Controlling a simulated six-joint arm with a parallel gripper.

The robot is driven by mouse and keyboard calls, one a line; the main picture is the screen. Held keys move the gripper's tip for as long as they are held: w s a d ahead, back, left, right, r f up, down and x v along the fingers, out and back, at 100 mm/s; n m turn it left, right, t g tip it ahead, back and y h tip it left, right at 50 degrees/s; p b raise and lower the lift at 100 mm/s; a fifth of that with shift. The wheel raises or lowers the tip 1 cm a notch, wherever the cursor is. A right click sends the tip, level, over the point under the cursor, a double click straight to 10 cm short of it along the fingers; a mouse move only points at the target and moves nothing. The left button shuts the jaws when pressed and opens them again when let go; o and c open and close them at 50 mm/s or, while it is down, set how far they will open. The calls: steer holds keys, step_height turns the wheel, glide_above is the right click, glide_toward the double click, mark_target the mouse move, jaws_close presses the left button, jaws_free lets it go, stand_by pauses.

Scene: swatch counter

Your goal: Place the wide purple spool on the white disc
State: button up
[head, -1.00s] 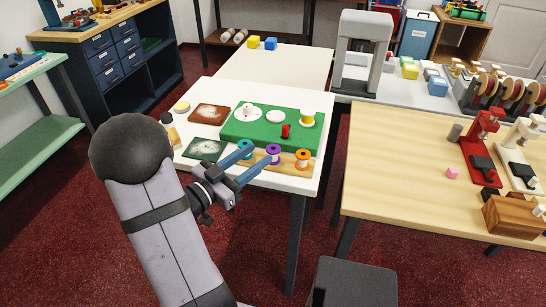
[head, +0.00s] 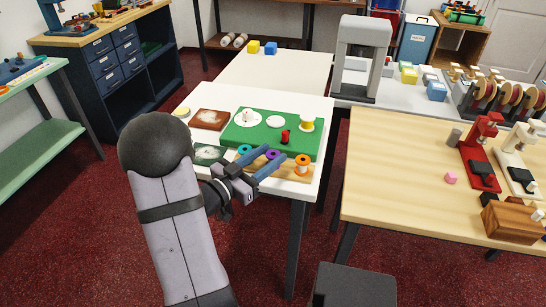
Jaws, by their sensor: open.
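The purple spool (head: 272,154) stands in a wooden rack (head: 288,172), between a teal spool (head: 244,150) and an orange spool (head: 302,160). My gripper (head: 276,153) is open, with its blue fingertips on either side of the purple spool in this view. I cannot tell whether they touch it or how high they are. Behind, a green board (head: 260,138) carries a bare white disc (head: 275,124), another white disc (head: 240,121) with a small white piece on it, and a yellow-and-white spool (head: 307,122) at the right. The fingers partly hide the rack.
A small red piece (head: 286,137) stands on the green board near its front edge, close behind the rack. A brown tile (head: 209,119) and a dark green tile (head: 208,153) lie left of the board. A wooden table (head: 400,170) stands to the right, across a gap.

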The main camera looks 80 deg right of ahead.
mark_target(273, 152)
steer(key=shift+x, duration=1.1)
steer(key=c, duration=0.9)
steer(key=shift+o, duration=0.2)
step_height(273, 152, up, 10)
steer(key=shift+r+p, duration=0.1)
steer(key=shift+p, duration=0.55)
